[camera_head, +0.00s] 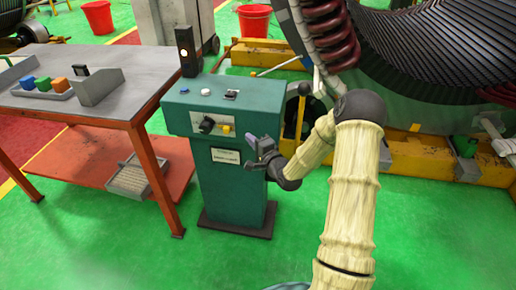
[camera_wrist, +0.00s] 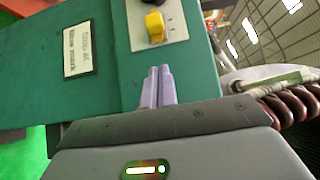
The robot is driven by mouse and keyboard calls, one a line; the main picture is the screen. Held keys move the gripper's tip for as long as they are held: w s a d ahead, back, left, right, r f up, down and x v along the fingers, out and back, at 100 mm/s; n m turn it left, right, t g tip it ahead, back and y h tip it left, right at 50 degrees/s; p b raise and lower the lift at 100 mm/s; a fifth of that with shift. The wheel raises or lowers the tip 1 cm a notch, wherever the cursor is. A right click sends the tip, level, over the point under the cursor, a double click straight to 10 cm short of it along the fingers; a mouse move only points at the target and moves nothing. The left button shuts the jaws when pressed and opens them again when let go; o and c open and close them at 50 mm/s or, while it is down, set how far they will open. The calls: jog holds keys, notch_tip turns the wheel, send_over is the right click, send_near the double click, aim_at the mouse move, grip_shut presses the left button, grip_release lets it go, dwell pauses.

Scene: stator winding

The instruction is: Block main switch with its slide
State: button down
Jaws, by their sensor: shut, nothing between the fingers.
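A green control cabinet (camera_head: 228,188) stands in the middle of the head view. Its front has a pale panel (camera_head: 193,122) with a black switch knob (camera_head: 206,125) and a yellow knob (camera_head: 226,130), and a white label (camera_head: 226,156) below. The yellow knob shows at the top of the wrist view (camera_wrist: 154,27), with the label (camera_wrist: 80,48) to its left. I cannot tell which part is the slide. My gripper (camera_head: 254,141) is at the right side of the cabinet front, shut and empty. Its fingers (camera_wrist: 159,86) are together, apart from the yellow knob.
The cabinet top carries a white button (camera_head: 205,92), a dark switch (camera_head: 231,94) and a black post (camera_head: 187,50). A grey table (camera_head: 80,115) with coloured blocks stands left. A yellow lever (camera_head: 301,115) and the large stator are right. Green floor in front is free.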

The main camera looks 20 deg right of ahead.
jog(key=w+a, duration=0.3)
jog(key=shift+w+a, duration=0.4)
jog(key=shift+a, duration=0.25)
jog(key=shift+w+a, duration=0.25)
jog(key=shift+a, duration=0.25)
jog(key=shift+w+a, duration=0.25)
jog(key=shift+a, duration=0.2)
jog(key=shift+r, duration=0.1)
jog(key=shift+s+d, duration=0.15)
jog(key=shift+d, duration=0.3)
send_near(229, 131)
jog(key=s+d, duration=0.1)
jog(key=d, duration=0.1)
jog(key=s+d, duration=0.2)
jog(key=shift+s+f+p, duration=0.2)
jog(key=shift+s+p, duration=0.1)
jog(key=shift+p, duration=0.05)
